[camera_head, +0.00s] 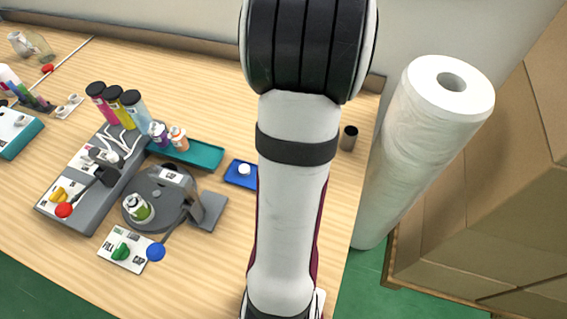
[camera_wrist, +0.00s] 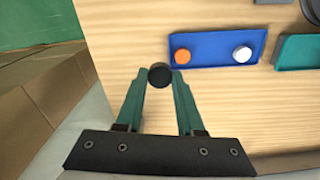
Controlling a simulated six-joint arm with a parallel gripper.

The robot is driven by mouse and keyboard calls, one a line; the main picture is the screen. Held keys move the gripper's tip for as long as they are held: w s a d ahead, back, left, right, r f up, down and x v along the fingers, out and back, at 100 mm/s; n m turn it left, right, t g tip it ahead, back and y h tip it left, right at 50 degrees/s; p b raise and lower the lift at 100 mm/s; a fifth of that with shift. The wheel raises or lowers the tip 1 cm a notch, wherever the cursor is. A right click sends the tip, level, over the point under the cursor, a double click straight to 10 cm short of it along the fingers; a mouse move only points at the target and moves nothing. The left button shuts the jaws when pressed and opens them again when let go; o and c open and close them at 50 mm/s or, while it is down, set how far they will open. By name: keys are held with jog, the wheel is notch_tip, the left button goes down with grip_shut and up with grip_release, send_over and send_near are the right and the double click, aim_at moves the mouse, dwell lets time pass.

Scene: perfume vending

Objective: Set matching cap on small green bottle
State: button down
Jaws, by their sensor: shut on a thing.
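The small green bottle (camera_head: 139,208) stands on the grey round turntable (camera_head: 155,193) in the head view, left of my arm. My gripper (camera_wrist: 164,74) shows in the wrist view, its two teal fingers converging on a black round cap-like piece (camera_wrist: 159,75). It is shut on that piece, over bare table. In the head view my arm hides the gripper. A blue tray (camera_wrist: 215,40) lies beyond the fingertips in the wrist view. It holds an orange cap (camera_wrist: 182,56) and a white cap (camera_wrist: 242,54), apart from the gripper.
A teal tray (camera_head: 195,152) and a purple bottle (camera_head: 158,135) stand left of my arm. A button panel (camera_head: 112,262) lies in front.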

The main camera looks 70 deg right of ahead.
jog(key=shift+w+r, duration=0.1)
jog(key=shift+r, duration=0.25)
jog(key=w+a+r+n, duration=0.3)
jog(key=w+a+n, duration=0.1)
jog(key=w, duration=0.4)
jog(key=w+a+r+n, duration=0.3)
jog(key=w+a+n, duration=0.1)
jog(key=w, duration=0.3)
jog(key=w+a+r+n, duration=0.3)
jog(key=w+n, duration=0.1)
jog(key=w, duration=0.4)
jog(key=w+a+r+n, duration=0.2)
jog(key=w+a+n, duration=0.1)
jog(key=a, duration=0.4)
jog(key=w+a+r+n, duration=0.2)
jog(key=w+a+r, duration=0.15)
jog(key=a, duration=0.25)
jog(key=m, duration=0.5)
send_over(130, 199)
notch_tip(130, 199, down, 10)
jog(key=shift+a+r, duration=0.1)
jog(key=shift+r, duration=0.1)
jog(key=shift+f, duration=2.8)
jog(key=shift+f, duration=0.7)
jog(key=shift+c, duration=2.2)
grip_release()
